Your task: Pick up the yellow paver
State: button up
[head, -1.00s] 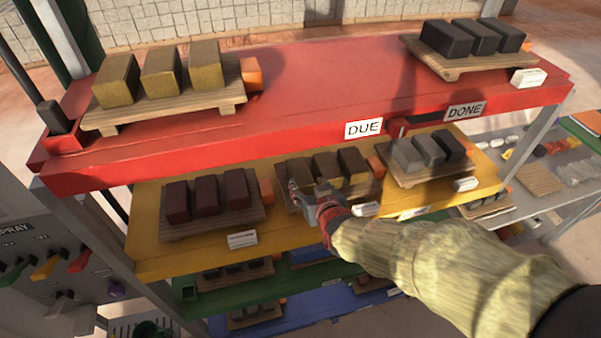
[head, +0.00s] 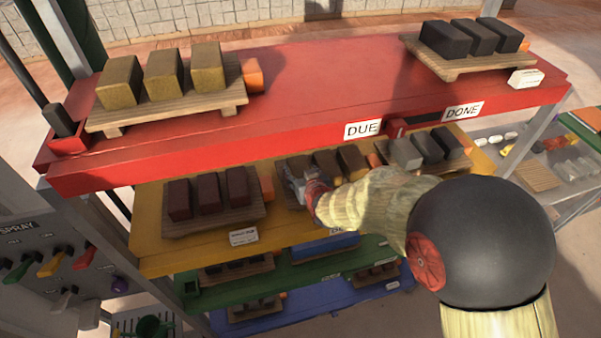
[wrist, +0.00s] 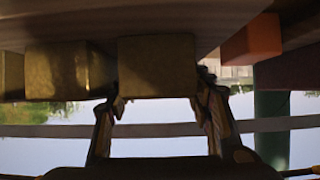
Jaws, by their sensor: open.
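Yellow-brown pavers stand in a row on the middle wooden board of the yellow shelf, with the middle one (head: 327,164) and right one (head: 353,160) visible in the head view. My gripper (head: 299,182) is at the left paver (head: 297,165) of this row and partly hides it. In the wrist view, which looks upside down, the open fingers (wrist: 160,92) reach to either side of a dark yellow paver (wrist: 157,65). I cannot tell whether they touch it. Lighter yellow pavers (head: 163,75) stand on a board on the red top shelf.
Dark red pavers (head: 208,194) stand on a board left of my gripper, with an orange block (head: 267,187) between. Grey and black pavers (head: 427,148) stand to the right.

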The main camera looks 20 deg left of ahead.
jog(key=shift+w, duration=0.1)
jog(key=shift+c, duration=1)
jog(key=c, duration=1.1)
grip_shut()
jog(key=shift+w+a+r, duration=0.1)
